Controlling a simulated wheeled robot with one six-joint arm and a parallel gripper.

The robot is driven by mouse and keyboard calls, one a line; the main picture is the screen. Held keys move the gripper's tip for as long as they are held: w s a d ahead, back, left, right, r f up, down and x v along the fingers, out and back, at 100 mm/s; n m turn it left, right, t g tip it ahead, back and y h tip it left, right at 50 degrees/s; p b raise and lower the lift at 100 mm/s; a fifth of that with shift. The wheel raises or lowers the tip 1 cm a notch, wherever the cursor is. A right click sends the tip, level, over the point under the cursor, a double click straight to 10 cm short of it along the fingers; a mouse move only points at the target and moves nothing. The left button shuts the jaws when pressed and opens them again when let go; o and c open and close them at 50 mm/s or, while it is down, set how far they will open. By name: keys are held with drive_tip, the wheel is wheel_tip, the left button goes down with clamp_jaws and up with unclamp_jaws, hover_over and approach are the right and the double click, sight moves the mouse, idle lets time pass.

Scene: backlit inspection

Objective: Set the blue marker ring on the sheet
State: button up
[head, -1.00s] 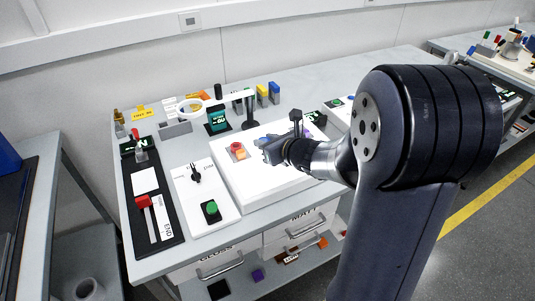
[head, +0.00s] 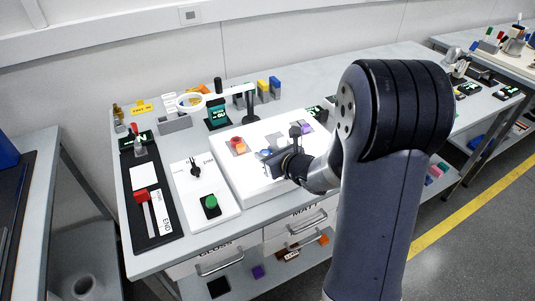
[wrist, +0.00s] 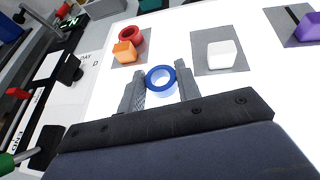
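The blue marker ring (wrist: 150,81) is between the two fingers of my gripper (wrist: 161,76) in the wrist view, and both fingers appear to touch its sides. In the head view the ring (head: 264,153) shows at the tip of my gripper (head: 268,157), over the white lit panel (head: 250,187). I cannot tell whether its underside touches the panel. Grey sheets lie on the panel: one (wrist: 122,58) bears a red ring and an orange cube, another (wrist: 205,67) bears a white block, and one at right (wrist: 287,35) bears a purple piece.
A red ring (wrist: 131,33) and orange cube (wrist: 124,51) stand left of my gripper, a white block (wrist: 222,54) to its right. A switch box with a green button (head: 210,202) lies left of the panel.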

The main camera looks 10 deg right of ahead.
drive_tip(key=o, duration=0.4)
drive_tip(key=shift+r, duration=0.1)
